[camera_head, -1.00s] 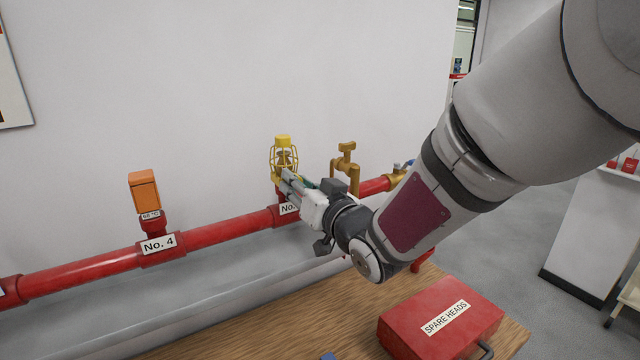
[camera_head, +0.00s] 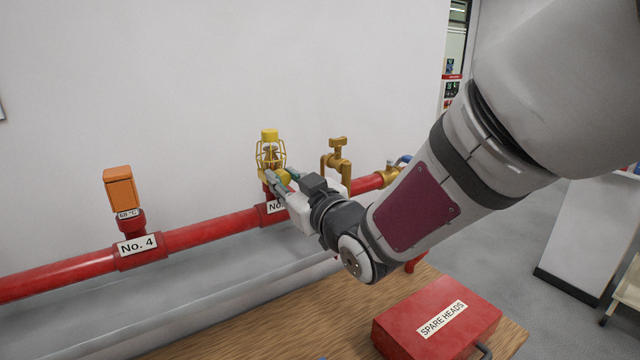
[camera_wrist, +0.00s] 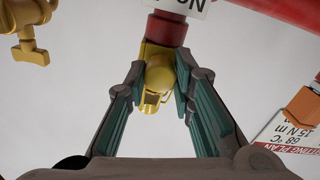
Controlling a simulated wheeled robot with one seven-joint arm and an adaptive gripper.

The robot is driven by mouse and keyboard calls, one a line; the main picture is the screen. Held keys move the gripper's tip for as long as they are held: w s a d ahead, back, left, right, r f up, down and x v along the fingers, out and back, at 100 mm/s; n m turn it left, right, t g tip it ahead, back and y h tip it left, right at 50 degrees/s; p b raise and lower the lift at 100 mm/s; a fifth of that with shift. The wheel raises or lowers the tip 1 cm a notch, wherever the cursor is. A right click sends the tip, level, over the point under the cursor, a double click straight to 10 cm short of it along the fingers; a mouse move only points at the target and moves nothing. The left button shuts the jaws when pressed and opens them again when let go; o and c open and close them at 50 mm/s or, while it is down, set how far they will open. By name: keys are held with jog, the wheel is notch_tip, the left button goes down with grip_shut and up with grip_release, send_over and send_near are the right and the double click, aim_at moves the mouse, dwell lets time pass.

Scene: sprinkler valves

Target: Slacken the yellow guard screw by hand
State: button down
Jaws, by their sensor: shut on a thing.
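The yellow guard screw (camera_head: 283,177) shows as a rounded yellow knob low on the yellow wire guard (camera_head: 259,154). The guard stands with a yellow cap (camera_head: 269,135) on top, above the red pipe. My gripper (camera_head: 281,180) reaches it from the front right, with one finger on each side of the knob. In the wrist view, the yellow screw (camera_wrist: 159,76) lies between the green-padded fingertips of my gripper (camera_wrist: 160,72), which is shut on it. The fingers and wrist partly hide the fitting's base and its number label.
An orange box-covered head (camera_head: 119,188) stands left on the red pipe (camera_head: 210,234), over a No. 4 label (camera_head: 137,244). A brass valve (camera_head: 338,155) stands close right of my gripper. A red SPARE HEADS box (camera_head: 430,325) sits on the wooden bench. The wall behind is bare.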

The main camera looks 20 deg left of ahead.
jog(key=n+b, duration=0.3)
jog(key=n, duration=0.2)
jog(key=shift+n, duration=0.3)
jog(key=n+b, duration=0.3)
jog(key=n, duration=0.2)
jog(key=shift+n, duration=0.4)
jog(key=c, duration=1.4)
grip_release()
jog(key=shift+o, duration=0.2)
jog(key=shift+s, duration=0.1)
jog(key=v, duration=1.2)
